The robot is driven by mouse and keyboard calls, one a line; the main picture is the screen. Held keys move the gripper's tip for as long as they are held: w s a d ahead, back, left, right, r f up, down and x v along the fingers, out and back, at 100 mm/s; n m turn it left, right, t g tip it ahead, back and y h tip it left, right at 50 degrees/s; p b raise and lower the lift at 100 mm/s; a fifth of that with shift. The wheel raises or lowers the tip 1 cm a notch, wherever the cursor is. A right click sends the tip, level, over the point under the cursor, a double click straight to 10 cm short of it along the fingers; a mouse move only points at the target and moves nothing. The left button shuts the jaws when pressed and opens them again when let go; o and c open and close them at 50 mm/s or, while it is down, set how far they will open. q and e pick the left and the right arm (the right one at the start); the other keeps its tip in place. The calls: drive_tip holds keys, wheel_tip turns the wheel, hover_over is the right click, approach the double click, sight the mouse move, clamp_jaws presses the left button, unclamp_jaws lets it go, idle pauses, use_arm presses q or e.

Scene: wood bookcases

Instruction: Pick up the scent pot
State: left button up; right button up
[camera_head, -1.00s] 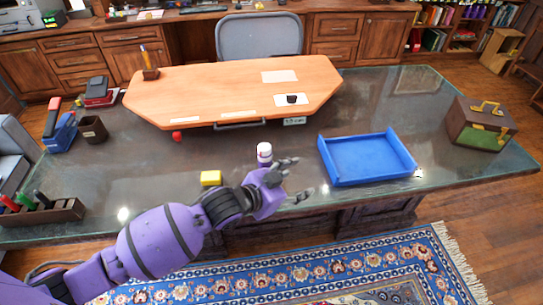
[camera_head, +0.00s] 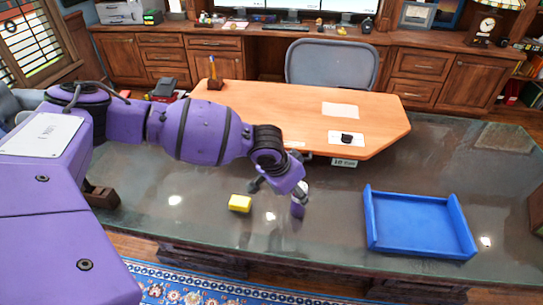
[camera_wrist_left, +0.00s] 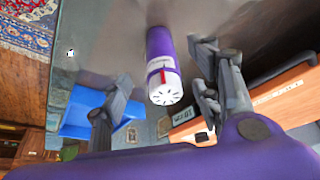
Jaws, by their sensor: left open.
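The scent pot (camera_head: 298,208) is a small purple cylinder with a white, slotted top, standing on the glass-topped table. In the head view, my left gripper (camera_head: 281,188) is just above and beside it and hides part of it. In the left wrist view, the scent pot (camera_wrist_left: 161,72) shows its white end towards the camera. The open fingers of my left gripper (camera_wrist_left: 162,72) lie on either side of it, with visible gaps. I cannot tell how far the fingertips reach down along it. My right gripper is not in view.
A yellow block (camera_head: 240,203) lies left of the pot. A blue tray (camera_head: 418,225) is to the right. An orange-brown wooden board (camera_head: 290,110) with papers and a small dark object lies behind. The glass tabletop (camera_head: 330,225) is bare between pot and tray.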

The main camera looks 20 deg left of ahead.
use_arm(q)
drive_tip(key=x, duration=0.3)
drive_tip(key=w+x, duration=0.1)
drive_tip(key=x, duration=0.2)
drive_tip(key=shift+d+r, duration=0.2)
drive_tip(key=shift+r, duration=0.05)
drive_tip(key=shift+f, duration=0.2)
drive_tip(key=shift+w, duration=0.1)
drive_tip(key=c, duration=1.4)
drive_tip(key=shift+o, duration=0.2)
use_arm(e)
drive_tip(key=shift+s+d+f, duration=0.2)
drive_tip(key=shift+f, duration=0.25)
